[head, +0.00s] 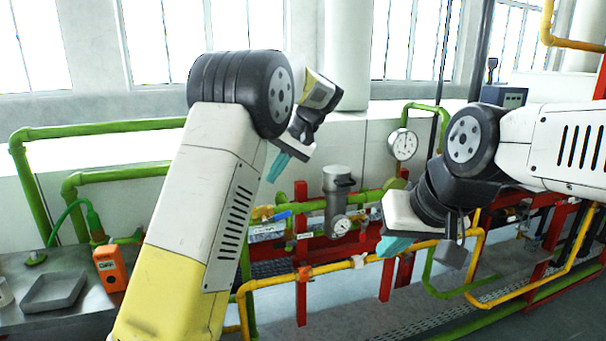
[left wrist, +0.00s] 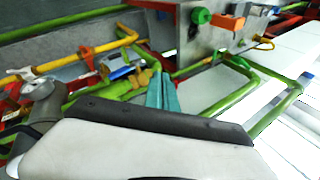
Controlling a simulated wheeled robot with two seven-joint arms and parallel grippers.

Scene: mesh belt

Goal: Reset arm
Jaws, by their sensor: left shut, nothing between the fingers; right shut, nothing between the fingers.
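My left arm rises from the bottom left of the head view and bends over at its dark joint. My left gripper (head: 278,167) hangs below that joint with its teal fingers together and empty, in front of the pale wall. Its teal fingers also show in the left wrist view (left wrist: 163,93), side by side, with pipework behind them. My right arm comes in from the right. My right gripper (head: 392,246) points down with its teal fingers shut and empty, in front of the yellow pipe. Neither gripper visibly touches anything, though depth is hard to judge.
A metal bench at the left holds a grey tray (head: 54,307) and an orange device (head: 110,268). Green pipes (head: 100,128), yellow pipes (head: 330,268) and red posts (head: 301,300) cross the middle. A round gauge (head: 402,144) stands between the arms. Grey floor shows at lower right.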

